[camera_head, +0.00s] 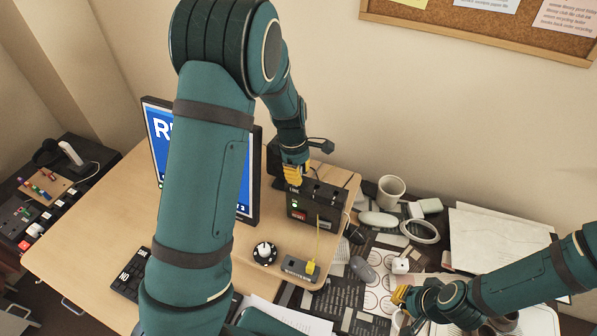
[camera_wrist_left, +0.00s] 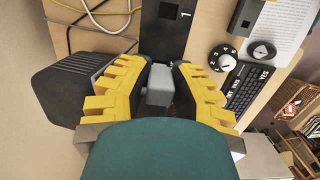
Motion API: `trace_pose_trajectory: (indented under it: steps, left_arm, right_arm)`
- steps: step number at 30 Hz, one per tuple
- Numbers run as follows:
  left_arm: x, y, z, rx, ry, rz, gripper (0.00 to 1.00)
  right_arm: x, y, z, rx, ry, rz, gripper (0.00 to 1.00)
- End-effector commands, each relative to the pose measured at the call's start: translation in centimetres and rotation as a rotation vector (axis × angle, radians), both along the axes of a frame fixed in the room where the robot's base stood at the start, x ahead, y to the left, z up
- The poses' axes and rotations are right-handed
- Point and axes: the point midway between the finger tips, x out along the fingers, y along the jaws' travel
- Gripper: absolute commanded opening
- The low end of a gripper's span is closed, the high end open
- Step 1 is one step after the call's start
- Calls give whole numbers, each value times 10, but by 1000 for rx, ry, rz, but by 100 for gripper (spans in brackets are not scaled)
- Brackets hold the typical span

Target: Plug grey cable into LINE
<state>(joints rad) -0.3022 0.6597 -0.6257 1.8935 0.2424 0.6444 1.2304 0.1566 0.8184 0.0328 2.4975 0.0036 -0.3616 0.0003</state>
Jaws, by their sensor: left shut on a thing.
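My left gripper (camera_head: 293,174) is above the back left part of a dark box (camera_head: 316,206) with a LINE label on its front. In the left wrist view, the left gripper (camera_wrist_left: 158,78) is shut on a grey plug (camera_wrist_left: 160,88) between its yellow fingers. The dark box also shows there (camera_wrist_left: 164,38), just beyond the plug, with a square socket (camera_wrist_left: 169,11) near a "1" mark. Whether the plug touches the box cannot be told. My right gripper (camera_head: 400,297) is low over the cluttered right side; its finger gap is unclear.
A yellow cable (camera_head: 317,236) runs from the box to a small grey block (camera_head: 300,268). A round dial (camera_head: 265,252) stands near it. The monitor (camera_head: 153,122) stands left. A mug (camera_head: 390,190) and papers lie right. Thin cables (camera_wrist_left: 92,26) lie behind the box.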

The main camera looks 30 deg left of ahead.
Motion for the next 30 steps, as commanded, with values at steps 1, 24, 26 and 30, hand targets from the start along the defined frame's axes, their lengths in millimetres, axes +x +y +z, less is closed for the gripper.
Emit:
trace_pose_trajectory:
  steps: [1, 24, 26, 30]
  left_arm:
    - [0, 0, -1, 0, 0, 0, 3]
    - [0, 0, -9, 0, 0, 0, 3]
    - [0, 0, -10, 0, 0, 0, 3]
    - [0, 0, -11, 0, 0, 0, 3]
  right_arm:
    - [0, 0, -1, 0, 0, 0, 0]
    - [0, 0, -6, 0, 0, 0, 0]
    - [0, 0, -6, 0, 0, 0, 0]
    - [0, 0, -7, 0, 0, 0, 0]
